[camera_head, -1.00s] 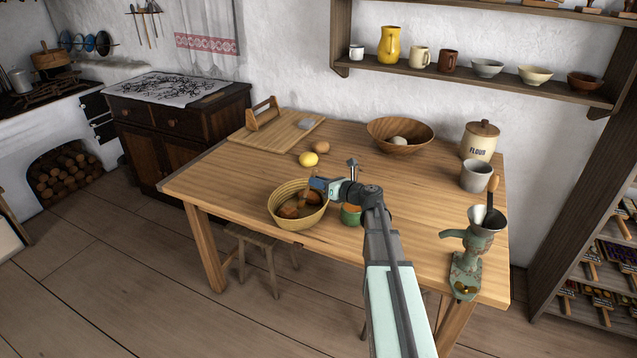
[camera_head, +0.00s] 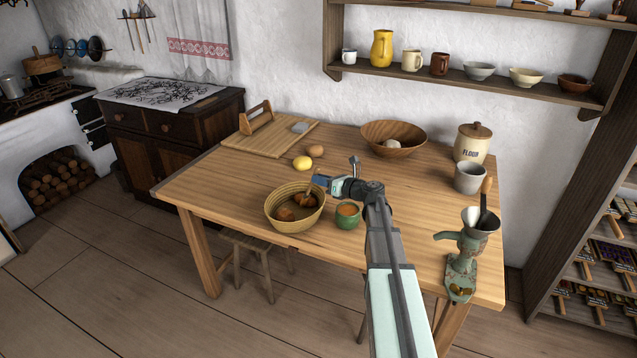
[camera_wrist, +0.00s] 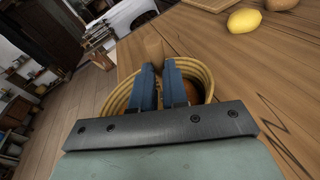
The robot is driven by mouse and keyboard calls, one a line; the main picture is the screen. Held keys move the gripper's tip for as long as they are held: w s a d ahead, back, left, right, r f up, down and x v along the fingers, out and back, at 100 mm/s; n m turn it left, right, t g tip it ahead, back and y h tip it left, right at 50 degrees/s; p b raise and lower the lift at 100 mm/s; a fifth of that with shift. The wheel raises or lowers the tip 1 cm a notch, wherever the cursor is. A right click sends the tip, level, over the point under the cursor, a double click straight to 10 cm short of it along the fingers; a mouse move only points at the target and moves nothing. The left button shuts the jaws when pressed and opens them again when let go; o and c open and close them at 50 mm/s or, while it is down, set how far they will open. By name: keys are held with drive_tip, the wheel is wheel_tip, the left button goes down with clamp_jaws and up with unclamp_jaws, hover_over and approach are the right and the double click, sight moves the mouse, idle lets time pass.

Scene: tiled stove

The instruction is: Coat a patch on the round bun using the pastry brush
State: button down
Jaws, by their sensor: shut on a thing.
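My gripper (camera_head: 318,181) is shut on a wooden-handled tool, taken to be the pastry brush; its handle end (camera_wrist: 153,46) stands up between the blue fingers in the wrist view. The gripper is above the right rear rim of a woven basket (camera_head: 272,217). The basket also shows around the fingers in the wrist view (camera_wrist: 116,100). Brown baked pieces lie in it: one at the front left (camera_head: 286,214) and one at the back right (camera_head: 306,199), near the brush. Which is the round bun is unclear. The brush's bristles and any contact with a bun cannot be made out.
A green cup with orange contents (camera_head: 347,216) stands right of the basket, close to my arm. A lemon (camera_head: 302,163) and an egg (camera_head: 315,151) lie behind. A wooden bowl (camera_head: 374,135), flour jar (camera_head: 470,144) and grinder (camera_head: 462,268) stand farther right.

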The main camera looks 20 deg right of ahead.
sight(310, 186)
drive_tip(key=shift+w+d, duration=0.4)
drive_tip(key=shift+d, duration=0.2)
drive_tip(key=shift+s+a, duration=0.4)
drive_tip(key=shift+a, duration=0.6)
drive_tip(key=shift+s+a, duration=0.35)
drive_tip(key=shift+a, duration=0.6)
drive_tip(key=shift+s+a, duration=0.4)
drive_tip(key=shift+a, duration=0.6)
drive_tip(key=w+d, duration=0.2)
drive_tip(key=d, duration=0.1)
drive_tip(key=w+d, duration=0.1)
drive_tip(key=d, duration=0.1)
drive_tip(key=shift+w+d+f, duration=0.1)
drive_tip(key=shift+w, duration=0.1)
drive_tip(key=shift+s, duration=0.1)
drive_tip(key=s+a, duration=0.2)
drive_tip(key=a, duration=0.1)
drive_tip(key=s+a, duration=0.1)
drive_tip(key=a, duration=0.1)
drive_tip(key=shift+s+a, duration=0.1)
